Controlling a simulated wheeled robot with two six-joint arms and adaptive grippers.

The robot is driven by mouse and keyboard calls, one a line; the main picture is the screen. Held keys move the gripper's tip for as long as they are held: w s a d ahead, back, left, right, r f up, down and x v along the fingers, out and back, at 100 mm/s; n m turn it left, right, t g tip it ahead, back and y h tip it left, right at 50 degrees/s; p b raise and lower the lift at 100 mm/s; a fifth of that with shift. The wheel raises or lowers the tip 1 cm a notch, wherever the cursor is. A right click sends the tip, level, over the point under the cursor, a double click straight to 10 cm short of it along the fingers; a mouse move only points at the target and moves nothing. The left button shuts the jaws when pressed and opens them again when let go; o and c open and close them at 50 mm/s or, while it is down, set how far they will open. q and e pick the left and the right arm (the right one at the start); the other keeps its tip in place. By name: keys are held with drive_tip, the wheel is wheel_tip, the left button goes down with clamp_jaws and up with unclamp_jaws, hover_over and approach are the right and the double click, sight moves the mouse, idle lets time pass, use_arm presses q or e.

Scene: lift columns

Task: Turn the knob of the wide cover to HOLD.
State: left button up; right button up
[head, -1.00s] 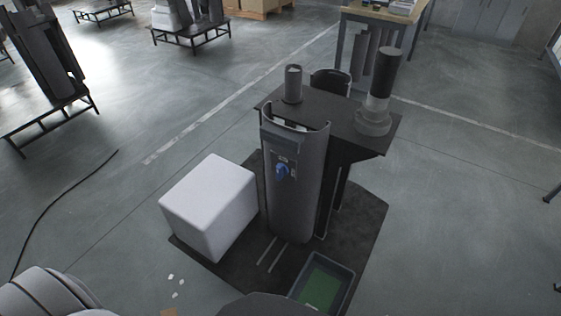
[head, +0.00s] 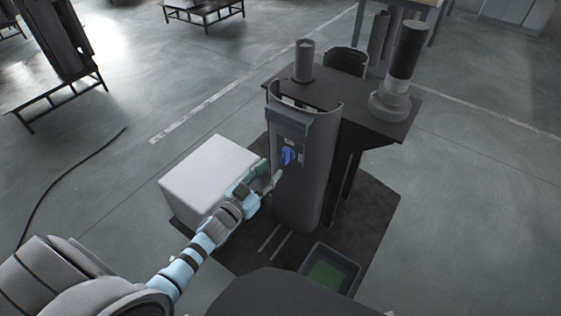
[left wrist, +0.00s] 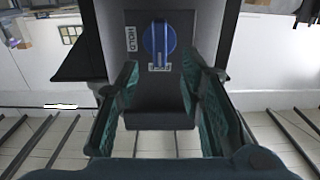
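The wide cover (head: 305,185) is a dark grey curved panel standing upright at the front of the column. Its blue knob (head: 288,156) sits on a dark plate with small pale labels. In the left wrist view the knob (left wrist: 159,42) has its bar upright, in line with a lower label (left wrist: 159,67) I cannot read. The HOLD label (left wrist: 131,39) is left of the knob there. My left gripper (head: 272,176) is open and empty, just in front of and below the knob; its green-padded fingers (left wrist: 160,80) are spread and apart from it. My right gripper is not in view.
A white box (head: 205,172) stands left of the cover, close to my left forearm. A dark bin with a green bottom (head: 330,275) is at the cover's foot. A dark table top (head: 385,125) behind carries cylinders. Open floor lies to the right.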

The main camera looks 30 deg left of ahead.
sight(283, 157)
use_arm(q)
drive_tip(key=w, duration=0.4)
drive_tip(key=w+d+b, duration=0.1)
drive_tip(key=w, duration=0.1)
drive_tip(key=shift+w, duration=0.2)
clamp_jaws()
